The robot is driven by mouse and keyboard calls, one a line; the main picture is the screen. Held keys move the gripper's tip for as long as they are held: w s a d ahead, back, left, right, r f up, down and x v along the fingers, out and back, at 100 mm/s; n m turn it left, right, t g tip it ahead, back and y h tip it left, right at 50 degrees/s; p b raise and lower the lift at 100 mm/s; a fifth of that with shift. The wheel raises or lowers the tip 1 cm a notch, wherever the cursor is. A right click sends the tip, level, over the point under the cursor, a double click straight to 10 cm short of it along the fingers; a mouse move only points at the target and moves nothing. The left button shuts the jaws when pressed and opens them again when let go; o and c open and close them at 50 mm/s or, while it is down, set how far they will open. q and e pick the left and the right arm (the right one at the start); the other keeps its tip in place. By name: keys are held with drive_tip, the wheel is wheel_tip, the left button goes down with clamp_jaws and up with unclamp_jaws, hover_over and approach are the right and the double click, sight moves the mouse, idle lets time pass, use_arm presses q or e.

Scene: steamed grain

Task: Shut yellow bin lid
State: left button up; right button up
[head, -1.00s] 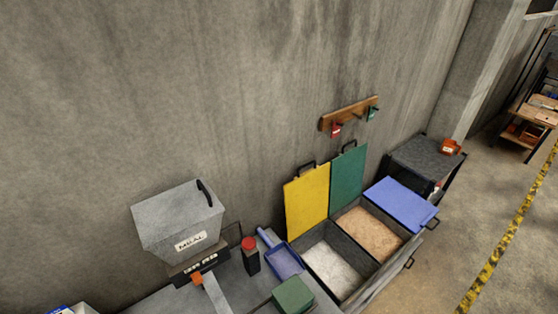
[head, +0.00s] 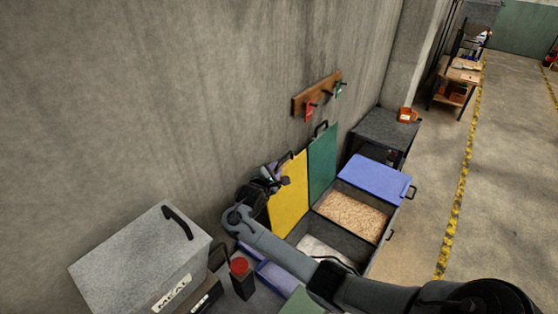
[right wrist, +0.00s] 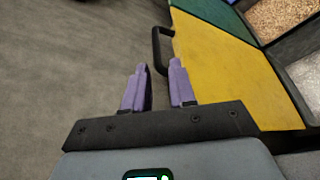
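The yellow lid (head: 290,200) stands open, upright near the wall behind the bin with pale grain (head: 325,250). In the right wrist view the yellow lid (right wrist: 225,75) fills the right side, with its black handle (right wrist: 155,48) at its left edge. My right gripper (head: 271,176) is at the yellow lid's top left edge. In the right wrist view my right gripper (right wrist: 158,67) is open, its two purple fingers apart. The lower end of the handle shows between the fingertips; I cannot tell whether they touch. My left gripper is out of view.
The green lid (head: 322,165) stands open beside the yellow one, behind a bin of tan grain (head: 352,215). The blue lid (head: 375,180) is shut. A grey meal container (head: 135,265), a red-capped bottle (head: 241,280) and a blue scoop (head: 275,280) are nearby. My right arm crosses the bin front.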

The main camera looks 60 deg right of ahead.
sight(282, 159)
drive_tip(key=x, duration=0.5)
drive_tip(key=b+x, duration=0.1)
drive_tip(key=x, duration=0.4)
drive_tip(key=shift+w+d+r, duration=0.15)
drive_tip(key=shift+w+d, duration=0.1)
drive_tip(key=shift+w, duration=0.05)
clamp_jaws()
